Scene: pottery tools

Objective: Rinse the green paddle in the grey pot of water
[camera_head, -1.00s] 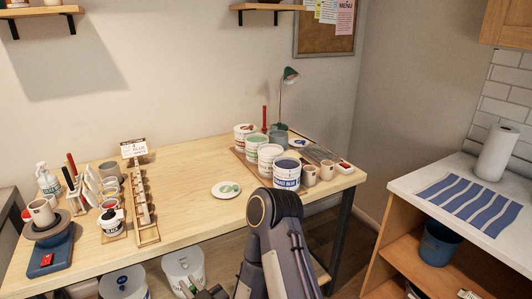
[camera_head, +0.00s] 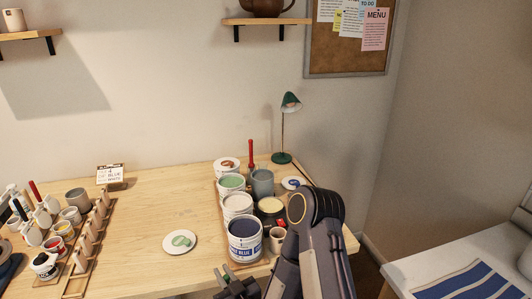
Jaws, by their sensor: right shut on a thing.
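The grey pot (camera_head: 262,183) stands at the back of the group of pots on the table's right part. Its water cannot be made out from here. My right gripper (camera_head: 238,286) is at the bottom edge, in front of the blue-labelled pot and well apart from the grey pot. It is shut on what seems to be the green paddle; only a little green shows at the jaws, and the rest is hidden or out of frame. My left gripper is not in view.
White pots with green (camera_head: 231,183), pale and blue (camera_head: 245,240) contents line the tray. A red handle (camera_head: 251,153) stands upright near the grey pot. A lamp (camera_head: 282,156) is behind. A plate with a green patch (camera_head: 180,242) lies left; the table's middle is clear.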

